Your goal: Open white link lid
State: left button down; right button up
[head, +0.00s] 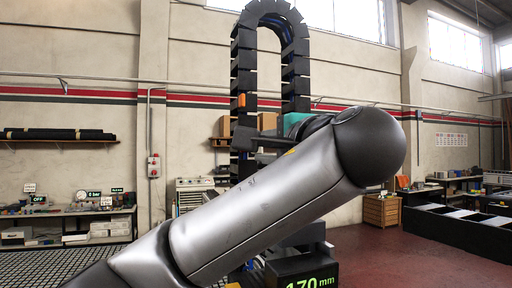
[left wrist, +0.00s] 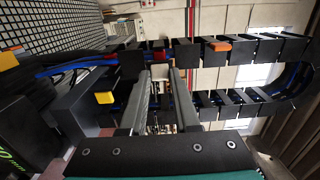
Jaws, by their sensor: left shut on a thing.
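A tall black cable chain (head: 244,70) stands upright and bends over at the top. In the left wrist view its black links (left wrist: 188,53) run across the picture. My left gripper (left wrist: 161,76) has its two grey fingers closed around a small pale piece, the white link lid (left wrist: 160,71), at the chain. My left gripper also shows in the head view (head: 246,139), against the near run of the chain. There the lid is too small or hidden to make out. I cannot tell whether the lid is tilted. My right gripper is not in view.
An orange link lid (head: 241,100) sits higher on the chain, also in the left wrist view (left wrist: 219,46). A yellow block (left wrist: 105,97) lies beside the fingers. A dark box with a green "170 mm" display (head: 303,272) stands low. My arm hides the lower chain.

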pick_arm(q)
jog(key=shift+w+d+n+g+y, duration=0.1)
jog(key=shift+d+n+g+y, duration=0.35)
jog(key=shift+n+y, duration=0.4)
jog(key=shift+w+d+n+g+y, duration=0.1)
jog(key=shift+d+n+g+y, duration=0.35)
jog(key=shift+y, duration=0.7)
jog(key=shift+a+n+y+p, duration=0.1)
jog(key=shift+n+y+p, duration=0.2)
jog(key=c, duration=0.6)
grip_release()
jog(key=shift+c, duration=0.2)
jog(key=shift+w, duration=0.1)
